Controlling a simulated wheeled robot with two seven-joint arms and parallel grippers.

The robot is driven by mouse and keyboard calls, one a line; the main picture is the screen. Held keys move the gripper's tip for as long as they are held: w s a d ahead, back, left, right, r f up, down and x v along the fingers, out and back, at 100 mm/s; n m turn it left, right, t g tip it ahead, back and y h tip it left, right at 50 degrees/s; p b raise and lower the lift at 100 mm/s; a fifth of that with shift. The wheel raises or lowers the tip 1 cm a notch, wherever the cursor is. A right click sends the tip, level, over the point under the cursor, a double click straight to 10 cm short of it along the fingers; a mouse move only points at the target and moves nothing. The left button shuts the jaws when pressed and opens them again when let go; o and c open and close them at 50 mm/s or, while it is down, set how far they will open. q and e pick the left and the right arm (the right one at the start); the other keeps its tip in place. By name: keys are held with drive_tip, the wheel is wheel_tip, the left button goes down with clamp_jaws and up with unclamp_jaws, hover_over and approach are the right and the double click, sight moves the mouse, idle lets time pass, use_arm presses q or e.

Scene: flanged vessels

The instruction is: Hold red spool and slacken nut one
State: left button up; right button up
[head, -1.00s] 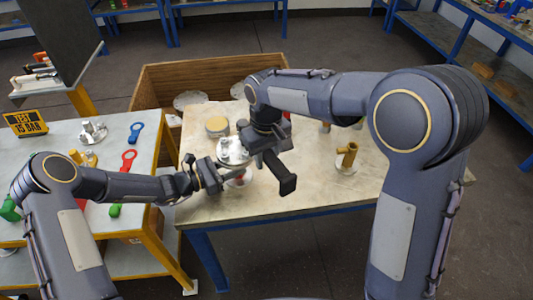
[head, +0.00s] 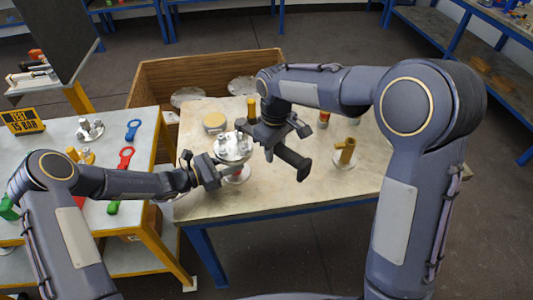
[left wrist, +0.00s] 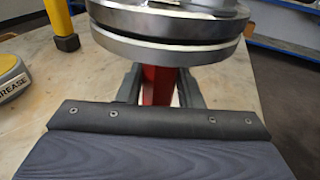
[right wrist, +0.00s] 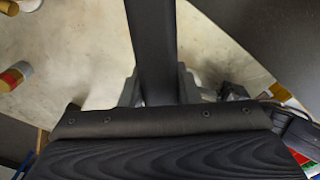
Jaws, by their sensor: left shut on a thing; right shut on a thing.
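The red spool (left wrist: 158,85) stands on the pale table, its red neck showing in the left wrist view under thick steel flanges (left wrist: 170,40). In the head view its silver flange top (head: 233,147) and pale base (head: 236,178) show. My left gripper (head: 224,174) is shut on the neck from the left. My right gripper (head: 276,143) is shut on a black bar-like tool (head: 292,160), right of the flange and apart from it. The tool also shows between the right wrist view's fingers (right wrist: 155,85). Nut one cannot be told apart from the other fittings on the flange.
A brass fitting (head: 346,153) stands right on the table (head: 300,205). A yellow-lidded grease tin (head: 214,123), yellow post (head: 251,107) and small red-and-yellow can (head: 323,119) stand behind. A wooden crate (head: 150,80) is beyond.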

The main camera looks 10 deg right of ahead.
drive_tip(key=r, duration=0.1)
drive_tip(key=w+d+r+n, duration=0.1)
drive_tip(key=r, duration=0.1)
drive_tip(key=r+n, duration=0.1)
drive_tip(key=r, duration=0.1)
drive_tip(key=shift+w+d, duration=0.25)
drive_tip(key=shift+w, duration=0.05)
idle(0.7)
use_arm(q)
drive_tip(key=o, duration=1)
drive_tip(key=v, duration=1.1)
drive_tip(key=shift+a, duration=0.15)
drive_tip(key=shift+s+a, duration=0.15)
drive_tip(key=shift+a, duration=0.15)
